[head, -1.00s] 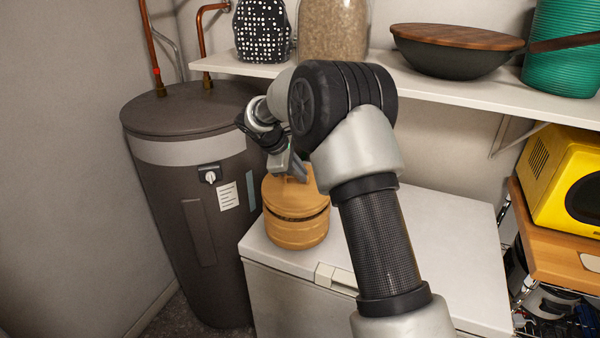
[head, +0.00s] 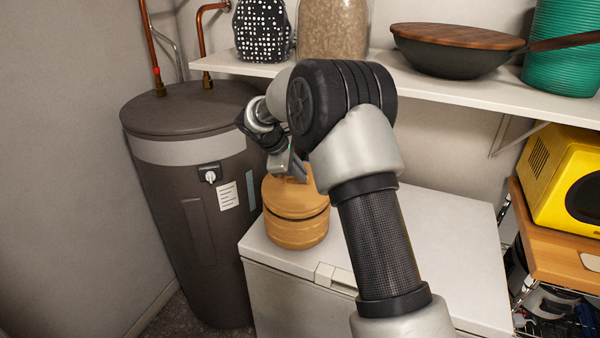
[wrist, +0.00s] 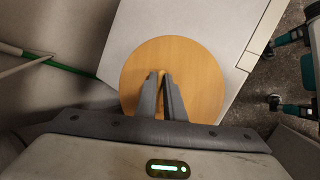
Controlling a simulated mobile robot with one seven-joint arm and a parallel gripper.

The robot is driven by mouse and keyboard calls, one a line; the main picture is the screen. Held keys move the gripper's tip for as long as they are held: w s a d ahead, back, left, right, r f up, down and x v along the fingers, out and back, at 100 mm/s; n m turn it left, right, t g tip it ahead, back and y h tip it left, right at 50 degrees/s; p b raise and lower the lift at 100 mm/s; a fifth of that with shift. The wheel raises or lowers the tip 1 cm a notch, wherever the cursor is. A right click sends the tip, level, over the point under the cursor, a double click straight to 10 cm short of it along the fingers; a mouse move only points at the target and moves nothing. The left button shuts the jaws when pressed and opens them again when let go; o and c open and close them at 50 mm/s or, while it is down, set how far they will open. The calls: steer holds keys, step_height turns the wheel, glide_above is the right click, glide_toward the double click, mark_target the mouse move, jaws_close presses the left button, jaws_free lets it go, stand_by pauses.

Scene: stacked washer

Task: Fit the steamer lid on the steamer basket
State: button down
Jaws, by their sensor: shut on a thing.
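The round tan steamer lid (head: 298,204) sits on the steamer basket (head: 298,235) at the front left of the white chest. Only a thin dark seam shows between them, and the lid looks about level and in line with the basket. My gripper (head: 297,177) is above the lid, shut on its knob. In the wrist view the lid (wrist: 198,70) appears as a full disc, with my gripper (wrist: 161,76) shut on the small knob at its middle. The lid hides the basket there, and my arm covers part of the head view.
A dark water heater (head: 185,215) stands close on the left. A white shelf (head: 465,85) above holds a dotted bag, a jar, a wok (head: 450,55) and a green container. A yellow microwave (head: 565,180) stands right. The white chest top (head: 440,225) is clear right of my arm.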

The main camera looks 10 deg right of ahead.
steer(key=shift+f+b, duration=0.35)
steer(key=shift+f, duration=0.3)
steer(key=c, duration=2.2)
jaws_free()
steer(key=shift+r, duration=0.1)
steer(key=shift+o, duration=0.2)
steer(key=p+v, duration=0.5)
steer(key=v, duration=0.6)
